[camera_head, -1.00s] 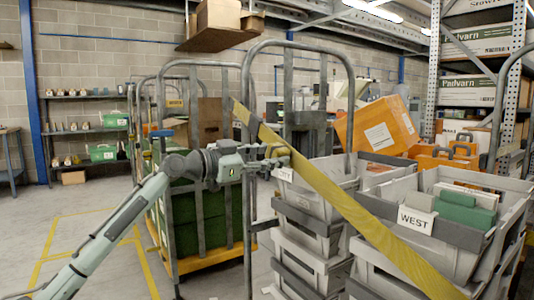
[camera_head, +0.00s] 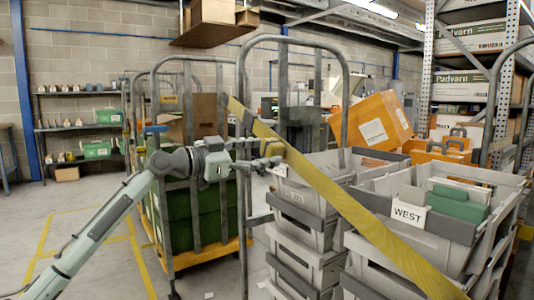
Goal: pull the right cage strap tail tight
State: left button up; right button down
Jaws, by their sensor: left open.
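The yellow cage strap (camera_head: 345,205) runs diagonally from the upper left cage post down to the bottom right, across the front of the grey totes. I cannot make out a separate loose tail. My left gripper (camera_head: 276,156) comes in from the left. Its open fingers are at the strap's upper part, overlapping it in the picture; I cannot tell whether they touch it. The strap does not look gripped. The roll cage (camera_head: 244,200) has grey tube posts around the stacked totes (camera_head: 310,240). My right gripper is out of view.
A tote at right carries a WEST label (camera_head: 409,215). An orange case (camera_head: 370,122) lies tilted on the load behind. Another cage with green crates (camera_head: 190,212) stands behind my left arm. Open floor with yellow lines (camera_head: 95,235) lies at left.

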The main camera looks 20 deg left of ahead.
pick_arm(q)
jog(key=v, duration=1)
jog(key=shift+s, duration=0.2)
jog(key=s+d+f+n+g+y+p, duration=0.1)
jog(key=s+f+n+g+y, duration=0.1)
jog(key=f, duration=1.1)
jog(key=s+d+f+n+g+y, duration=0.1)
jog(key=s+d+f+y, duration=0.1)
jog(key=f, duration=1)
jog(key=s+d+f+n+g+y+p, duration=0.1)
jog(key=s+f+n+g+y, duration=0.15)
jog(key=f, duration=1.05)
jog(key=s+a+f+n+g+y, duration=0.1)
jog(key=s+f+n+g+y, duration=0.1)
jog(key=s+f, duration=0.8)
jog(key=s+a+f+n+g+y, duration=0.1)
jog(key=s+f+n+g+y, duration=0.2)
jog(key=s+f, duration=0.7)
jog(key=s+y+p, duration=0.1)
jog(key=s, duration=0.5)
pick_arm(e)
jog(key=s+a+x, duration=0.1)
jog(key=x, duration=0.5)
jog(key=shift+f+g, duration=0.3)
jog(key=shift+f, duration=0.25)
